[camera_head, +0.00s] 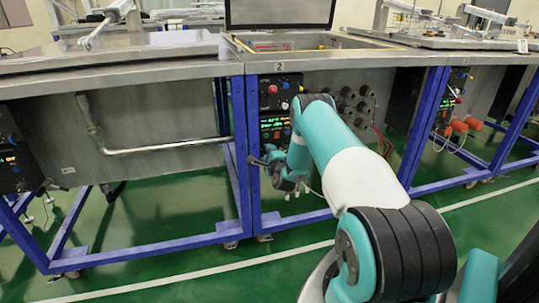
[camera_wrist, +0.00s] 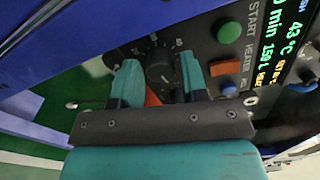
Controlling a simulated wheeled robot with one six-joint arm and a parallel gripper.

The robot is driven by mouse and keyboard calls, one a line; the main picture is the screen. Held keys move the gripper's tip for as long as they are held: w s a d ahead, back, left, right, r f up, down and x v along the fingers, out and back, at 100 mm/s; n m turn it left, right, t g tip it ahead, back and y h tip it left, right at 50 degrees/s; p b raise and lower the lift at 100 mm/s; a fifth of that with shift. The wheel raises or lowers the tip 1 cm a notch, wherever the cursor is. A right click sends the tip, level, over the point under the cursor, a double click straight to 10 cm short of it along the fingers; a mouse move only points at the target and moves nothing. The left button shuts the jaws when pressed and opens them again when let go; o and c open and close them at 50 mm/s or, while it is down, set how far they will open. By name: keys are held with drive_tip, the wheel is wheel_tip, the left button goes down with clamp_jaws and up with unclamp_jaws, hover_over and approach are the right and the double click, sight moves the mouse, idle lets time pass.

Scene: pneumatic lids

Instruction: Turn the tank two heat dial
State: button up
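The tank two heat dial (camera_wrist: 160,66) is a black round knob with white scale marks around it, in the wrist view. My gripper (camera_wrist: 159,62) has its two teal fingers apart, one on each side of the dial. I cannot tell whether the fingertips touch the knob. In the head view my gripper (camera_head: 268,163) is at the lower part of the control panel (camera_head: 275,92) under the tank marked 2. The dial cannot be made out there.
In the wrist view a green START button (camera_wrist: 229,32) and a lit display (camera_wrist: 278,60) are right of the dial. An orange-red part (camera_wrist: 152,98) shows between the fingers. Blue frame legs (camera_head: 241,150) stand left of the panel.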

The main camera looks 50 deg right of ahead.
drive_tip(key=b+v, duration=1.7)
drive_tip(key=b, duration=1)
drive_tip(key=shift+s, duration=0.25)
